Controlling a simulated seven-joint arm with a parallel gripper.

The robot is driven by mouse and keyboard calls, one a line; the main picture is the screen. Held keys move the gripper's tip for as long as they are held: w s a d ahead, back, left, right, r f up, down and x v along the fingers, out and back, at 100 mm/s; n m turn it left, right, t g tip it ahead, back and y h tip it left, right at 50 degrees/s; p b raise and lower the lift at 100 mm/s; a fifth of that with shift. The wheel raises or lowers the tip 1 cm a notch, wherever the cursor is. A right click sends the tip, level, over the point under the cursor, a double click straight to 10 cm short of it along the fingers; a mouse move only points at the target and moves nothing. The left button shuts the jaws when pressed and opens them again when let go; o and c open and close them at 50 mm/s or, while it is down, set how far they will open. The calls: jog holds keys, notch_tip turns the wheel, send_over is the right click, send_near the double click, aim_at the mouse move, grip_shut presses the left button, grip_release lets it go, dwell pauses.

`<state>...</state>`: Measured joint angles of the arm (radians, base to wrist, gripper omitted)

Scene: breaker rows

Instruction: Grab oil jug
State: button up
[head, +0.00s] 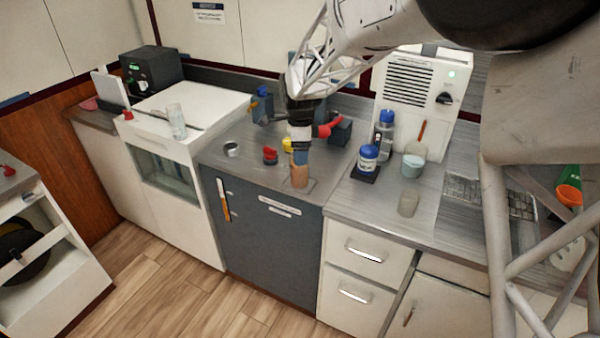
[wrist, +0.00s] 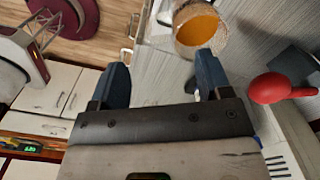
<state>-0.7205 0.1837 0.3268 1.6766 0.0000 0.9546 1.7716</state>
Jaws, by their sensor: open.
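A small container with orange-brown contents (head: 299,176) stands near the front edge of the counter above the dark cabinet; it looks like the oil jug, but no label can be read. In the wrist view, a round open container of orange liquid (wrist: 198,27) shows at the top, just beyond the right finger; it seems to be the same one. My gripper (head: 300,156) points down over it in the head view. In the wrist view my gripper (wrist: 163,78) has its two blue fingers wide apart with nothing between them.
A red bulb-shaped thing (wrist: 270,88) is right of the fingers. A blue-lidded jar (head: 368,158), a bottle (head: 386,132) and a pale cup (head: 408,203) stand to the right. A red item (head: 270,155) and a small metal cup (head: 232,149) are to the left.

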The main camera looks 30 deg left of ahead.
aim_at(300, 167)
jog(key=shift+f, duration=1.3)
jog(key=shift+f, duration=2.6)
jog(key=c, duration=1.2)
jog(key=shift+o, duration=0.2)
jog(key=shift+r, duration=0.35)
